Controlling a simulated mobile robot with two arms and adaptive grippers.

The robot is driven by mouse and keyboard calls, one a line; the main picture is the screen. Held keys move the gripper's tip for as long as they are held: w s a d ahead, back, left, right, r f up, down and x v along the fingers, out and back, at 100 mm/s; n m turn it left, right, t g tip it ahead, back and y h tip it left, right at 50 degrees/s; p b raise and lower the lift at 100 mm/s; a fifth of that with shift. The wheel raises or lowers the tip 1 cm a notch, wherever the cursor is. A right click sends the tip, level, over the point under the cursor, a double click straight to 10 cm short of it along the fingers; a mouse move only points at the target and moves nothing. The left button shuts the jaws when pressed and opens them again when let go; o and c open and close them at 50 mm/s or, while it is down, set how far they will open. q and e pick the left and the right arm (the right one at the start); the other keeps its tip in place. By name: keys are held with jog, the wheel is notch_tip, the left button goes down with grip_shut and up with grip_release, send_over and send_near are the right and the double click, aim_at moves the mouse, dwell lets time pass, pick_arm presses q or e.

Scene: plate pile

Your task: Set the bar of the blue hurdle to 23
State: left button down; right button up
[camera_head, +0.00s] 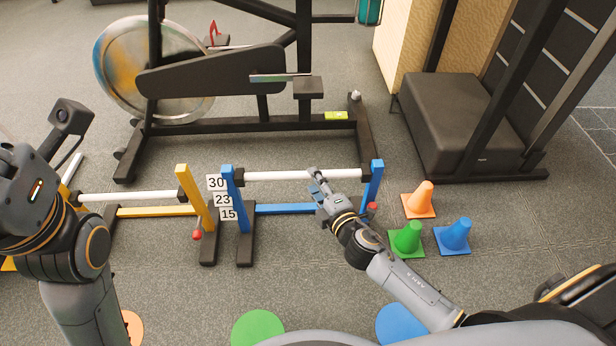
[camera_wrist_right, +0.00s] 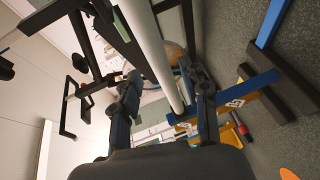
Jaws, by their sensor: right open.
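The blue hurdle has a left post (camera_head: 243,215), a right post (camera_head: 373,185) and a low blue rail (camera_head: 285,209). Its white bar (camera_head: 275,176) lies between the posts near their tops, about level with the card 30 (camera_head: 216,182). The cards 23 (camera_head: 222,199) and 15 (camera_head: 228,214) are below. My right gripper (camera_head: 317,181) is open at the bar, right of its middle. In the right wrist view the bar (camera_wrist_right: 150,45) runs between the open fingers (camera_wrist_right: 164,105); I cannot tell if they touch it.
A yellow hurdle (camera_head: 192,197) stands close on the left. Orange (camera_head: 420,198), green (camera_head: 408,238) and blue (camera_head: 455,234) cones stand at right. An exercise machine (camera_head: 250,130) is behind. Green (camera_head: 258,328) and blue (camera_head: 400,322) floor discs lie in front.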

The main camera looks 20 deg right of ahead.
aim_at(308, 175)
jog(key=shift+b+x, duration=0.55)
jog(key=shift+x, duration=1.7)
jog(key=shift+c, duration=0.2)
grip_shut()
